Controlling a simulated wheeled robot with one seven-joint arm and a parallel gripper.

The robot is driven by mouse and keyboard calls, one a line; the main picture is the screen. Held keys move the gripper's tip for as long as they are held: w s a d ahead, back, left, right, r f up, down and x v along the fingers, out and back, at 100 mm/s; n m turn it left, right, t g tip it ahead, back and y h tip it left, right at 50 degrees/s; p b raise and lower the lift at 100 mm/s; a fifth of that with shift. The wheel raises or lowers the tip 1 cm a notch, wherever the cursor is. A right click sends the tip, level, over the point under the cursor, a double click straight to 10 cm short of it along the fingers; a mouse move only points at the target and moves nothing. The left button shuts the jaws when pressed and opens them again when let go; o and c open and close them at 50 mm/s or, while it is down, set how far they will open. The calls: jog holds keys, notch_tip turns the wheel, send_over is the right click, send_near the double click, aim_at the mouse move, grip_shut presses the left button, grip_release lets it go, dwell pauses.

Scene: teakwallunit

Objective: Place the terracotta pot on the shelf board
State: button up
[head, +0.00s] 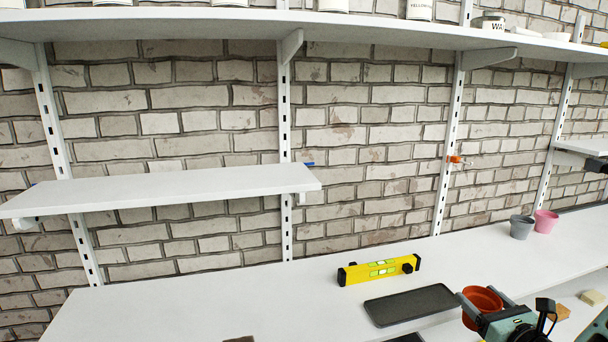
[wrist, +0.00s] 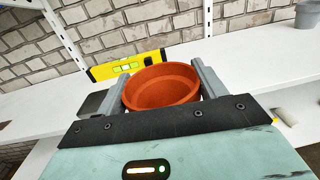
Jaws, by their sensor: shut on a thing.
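The terracotta pot (head: 484,302) is orange-red, round and open at the top. My gripper (head: 490,298) is shut on it at the lower right of the head view, near the front of the long white bench. In the wrist view the pot (wrist: 162,86) sits upright between the two grey fingers of my gripper (wrist: 162,80), and its lower part is hidden. I cannot tell whether it touches the bench. The white shelf board (head: 170,187) is at the left in the head view, above the bench, with its top bare.
A yellow spirit level (head: 379,269) and a dark tray (head: 410,305) lie on the bench (head: 230,300) left of the pot. A grey pot (head: 521,228) and a pink pot (head: 546,221) stand at the right. A long upper shelf (head: 200,24) runs above the shelf board.

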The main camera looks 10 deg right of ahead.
jog(key=s+a+f, duration=0.1)
jog(key=a+f, duration=1.1)
jog(key=a, duration=0.4)
jog(key=shift+s+f, duration=0.15)
jog(key=shift+s, duration=0.15)
jog(key=shift+w, duration=0.1)
